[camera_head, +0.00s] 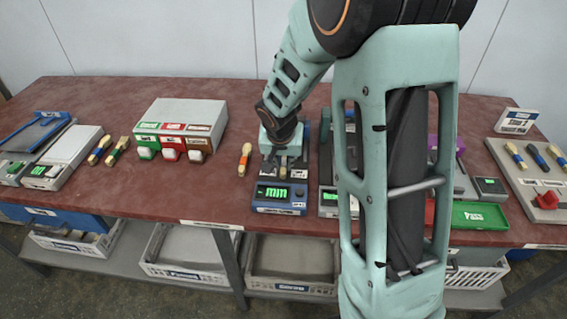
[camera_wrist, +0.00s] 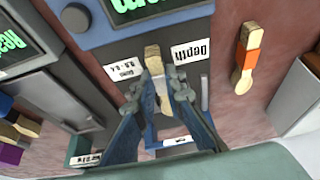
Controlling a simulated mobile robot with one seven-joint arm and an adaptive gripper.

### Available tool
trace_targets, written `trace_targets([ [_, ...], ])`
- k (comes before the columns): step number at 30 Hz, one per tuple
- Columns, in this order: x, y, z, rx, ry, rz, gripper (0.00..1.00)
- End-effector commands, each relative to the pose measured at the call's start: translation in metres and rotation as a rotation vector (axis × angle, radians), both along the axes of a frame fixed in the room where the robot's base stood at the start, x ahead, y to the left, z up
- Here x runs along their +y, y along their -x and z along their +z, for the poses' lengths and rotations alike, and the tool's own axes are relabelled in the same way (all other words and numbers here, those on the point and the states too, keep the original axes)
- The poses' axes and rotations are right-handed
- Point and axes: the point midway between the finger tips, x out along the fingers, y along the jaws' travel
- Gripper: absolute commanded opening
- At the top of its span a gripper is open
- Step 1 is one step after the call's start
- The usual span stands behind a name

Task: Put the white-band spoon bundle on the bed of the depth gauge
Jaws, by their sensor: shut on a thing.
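The depth gauge (camera_head: 274,208) stands at the middle of the table, with a lit green "mm" screen at its front. In the wrist view the gauge's dark plate (camera_wrist: 124,48) carries a "Depth" label. My gripper (camera_wrist: 163,88) is directly over the gauge's bed and shut on a wooden spoon bundle (camera_wrist: 153,56). The bundle's light wood end points toward the screen. I cannot tell if the bundle touches the bed. My gripper also shows in the head view (camera_head: 282,152), pointing down.
An orange-band spoon bundle (camera_head: 244,160) lies just left of the gauge. A grey box with green, red and brown fronts (camera_head: 184,115) stands further left. Another device (camera_head: 328,200) stands close on the right. My arm hides part of the table's right half.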

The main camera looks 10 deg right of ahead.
Motion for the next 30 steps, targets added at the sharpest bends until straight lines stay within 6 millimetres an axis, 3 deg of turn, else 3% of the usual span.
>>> trace_targets([
  [4,0.0,0.0,-0.005,0.0,0.0,0.001,0.0],
  [5,0.0,0.0,-0.003,0.0,0.0,0.001,0.13],
  [9,0.0,0.0,-0.003,0.0,0.0,0.001,0.28],
  [22,0.0,0.001,0.005,-0.001,0.0,-0.001,0.28],
  [30,0.006,0.018,0.052,-0.004,0.0,-0.001,0.28],
])
